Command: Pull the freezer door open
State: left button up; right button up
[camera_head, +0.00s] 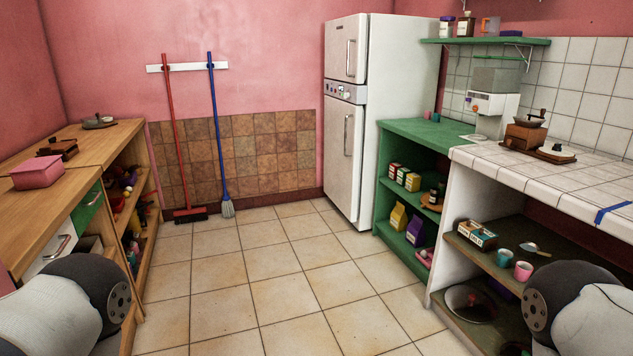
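A tall white fridge-freezer (385,110) stands against the back wall, right of centre, across the room from me. Its upper, smaller door (338,48) has a vertical handle (350,58) near its right edge and is shut. A control panel (345,93) sits between the doors. The larger lower door (340,160) is also shut, with a vertical handle (347,134). Which compartment is the freezer is not labelled legibly. Parts of my arms show at the lower left and lower right. Neither gripper is in view.
Tiled floor (262,265) is clear up to the fridge. A wooden counter (90,145) with shelves lines the left. A green cabinet (408,131) and a white tiled counter (520,175) line the right. A red broom (173,130) and a blue broom (217,125) hang at the back wall.

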aim_at(346, 37)
jog(key=i+u, duration=0.4)
jog(key=i, duration=1.95)
jog(key=i+z, duration=0.2)
jog(key=i, duration=0.4)
jog(key=i+z, duration=0.25)
jog(key=i, duration=0.3)
jog(key=i+j+z, duration=0.2)
jog(key=i, duration=0.4)
jog(key=i+j+z, duration=0.2)
jog(key=i, duration=0.35)
